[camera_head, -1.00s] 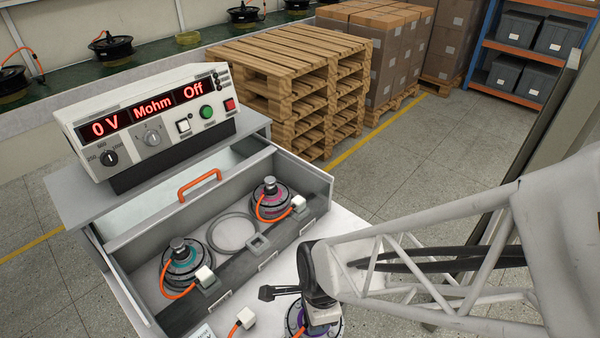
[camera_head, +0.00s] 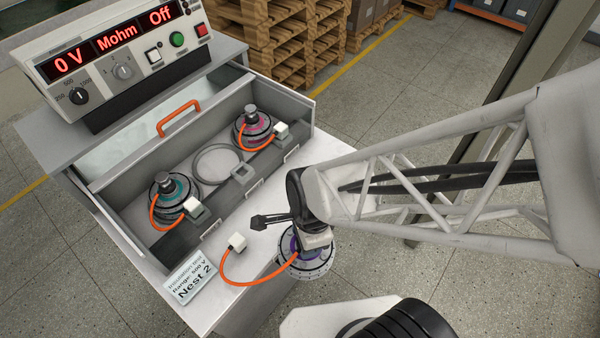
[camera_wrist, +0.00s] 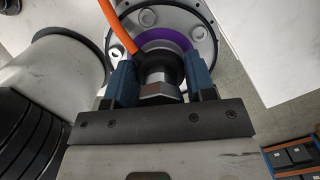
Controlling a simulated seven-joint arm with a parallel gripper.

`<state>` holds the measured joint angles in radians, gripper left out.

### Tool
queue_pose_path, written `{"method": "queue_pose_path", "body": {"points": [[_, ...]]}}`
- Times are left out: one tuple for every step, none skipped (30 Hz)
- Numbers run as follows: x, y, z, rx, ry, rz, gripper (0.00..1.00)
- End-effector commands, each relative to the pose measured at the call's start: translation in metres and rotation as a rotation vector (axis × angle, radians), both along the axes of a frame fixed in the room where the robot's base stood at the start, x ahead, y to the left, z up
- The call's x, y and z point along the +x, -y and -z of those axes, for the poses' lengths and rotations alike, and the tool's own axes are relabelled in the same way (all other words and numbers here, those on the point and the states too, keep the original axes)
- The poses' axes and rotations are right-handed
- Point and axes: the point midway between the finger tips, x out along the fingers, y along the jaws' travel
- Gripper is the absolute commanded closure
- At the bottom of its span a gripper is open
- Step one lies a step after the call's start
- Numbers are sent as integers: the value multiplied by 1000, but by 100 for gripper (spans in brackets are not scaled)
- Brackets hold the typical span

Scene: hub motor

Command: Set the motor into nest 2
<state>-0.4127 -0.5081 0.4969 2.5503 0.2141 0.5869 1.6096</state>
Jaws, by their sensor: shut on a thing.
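The motor (camera_head: 308,265), with a purple ring and an orange cable, hangs at the table's right edge in the head view. My gripper (camera_wrist: 161,80) is shut on its shaft end, with a blue jaw on each side. The motor's flange (camera_wrist: 205,45) shows beyond the jaws. The cable runs left to a white plug (camera_head: 237,242) on the table top. The tray's middle nest (camera_head: 217,165) is empty, a bare ring with a grey socket block (camera_head: 245,173) in front. A card (camera_head: 190,280) reads "Nest 2", range 500 V.
A teal-ringed motor (camera_head: 172,190) sits in the left nest and a pink-ringed one (camera_head: 254,128) in the right nest, both with plugs fitted. The tester (camera_head: 122,62) reads 0 V, Mohm, Off. An open lid with an orange handle (camera_head: 180,117) stands behind.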

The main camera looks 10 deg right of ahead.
Motion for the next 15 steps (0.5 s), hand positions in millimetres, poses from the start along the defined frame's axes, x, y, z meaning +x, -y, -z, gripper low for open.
{"method": "queue_pose_path", "body": {"points": [[1, 0, -1, 0, 2, 0, 88], [1, 0, -1, 0, 2, 0, 88], [1, 0, -1, 1, 2, 0, 88], [1, 0, -1, 1, 2, 0, 88], [1, 0, -2, 1, 2, 0, 88], [1, -1, -3, 2, 3, 0, 88], [1, -1, -4, 2, 3, -1, 88], [2, -1, -5, 3, 3, -1, 88], [2, -1, -7, 3, 3, -1, 88], [2, -1, -9, 3, 3, -1, 88], [2, -1, -11, 4, 2, -1, 88], [3, -2, -14, 4, 3, -1, 88], [3, -2, -17, 5, 3, -2, 88], [3, -2, -20, 5, 3, -2, 88], [4, -2, -24, 6, 3, -2, 88]]}}
